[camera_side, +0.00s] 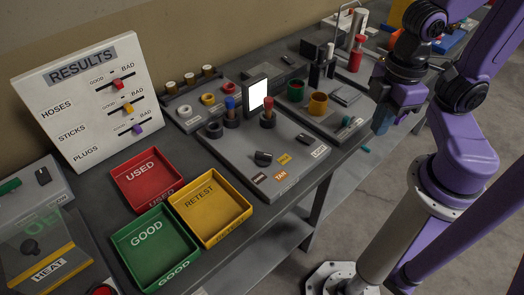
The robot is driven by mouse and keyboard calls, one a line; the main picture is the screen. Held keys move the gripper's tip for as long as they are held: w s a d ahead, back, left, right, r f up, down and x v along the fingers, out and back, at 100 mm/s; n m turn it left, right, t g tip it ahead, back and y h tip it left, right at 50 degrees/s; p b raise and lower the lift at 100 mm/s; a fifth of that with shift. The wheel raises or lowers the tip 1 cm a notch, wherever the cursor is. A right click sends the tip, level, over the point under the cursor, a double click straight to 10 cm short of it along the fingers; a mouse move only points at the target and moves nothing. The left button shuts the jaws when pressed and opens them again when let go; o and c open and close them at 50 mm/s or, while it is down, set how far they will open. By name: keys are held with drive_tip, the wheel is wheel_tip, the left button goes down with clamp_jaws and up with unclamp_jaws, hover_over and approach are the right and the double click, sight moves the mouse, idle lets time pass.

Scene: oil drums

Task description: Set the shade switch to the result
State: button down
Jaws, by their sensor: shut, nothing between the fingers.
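The shade switch (263,158) is a black knob on the front of a grey panel (232,163) in the middle of the bench. Small shade labels stand in an arc in front of it: a dark one (260,178), an orange one reading TAN (280,175), a yellow one (285,159) and a white one (319,151). Which label the knob points to is too small to tell. My gripper (380,127) is shut and empty, right of the panel and well apart from the switch.
Behind the switch stand a lit white screen (258,93) and red-topped and blue-topped posts. A RESULTS board (85,100) with sliders stands at left. USED (146,181), RETEST (212,207) and GOOD (153,248) trays lie in front of it. Cups and bottles stand behind the panel.

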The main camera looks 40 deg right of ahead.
sight(266, 154)
drive_tip(key=c, duration=1.8)
unclamp_jaws()
drive_tip(key=o, duration=0.5)
drive_tip(key=shift+a, duration=0.1)
drive_tip(key=shift+o, duration=0.9)
drive_tip(key=w+a+r+m, duration=0.1)
drive_tip(key=w+a+m, duration=0.2)
drive_tip(key=w+a, duration=0.3)
drive_tip(key=w+a+r+m, duration=0.1)
drive_tip(key=w+a+m, duration=0.2)
drive_tip(key=w, duration=1)
drive_tip(key=a, duration=0.3)
drive_tip(key=shift+r+m, duration=0.2)
drive_tip(key=shift+m, duration=0.1)
wheel_tip(266, 154, down, 17)
drive_tip(key=shift+a+f, duration=0.1)
drive_tip(key=shift+f, duration=0.05)
clamp_jaws()
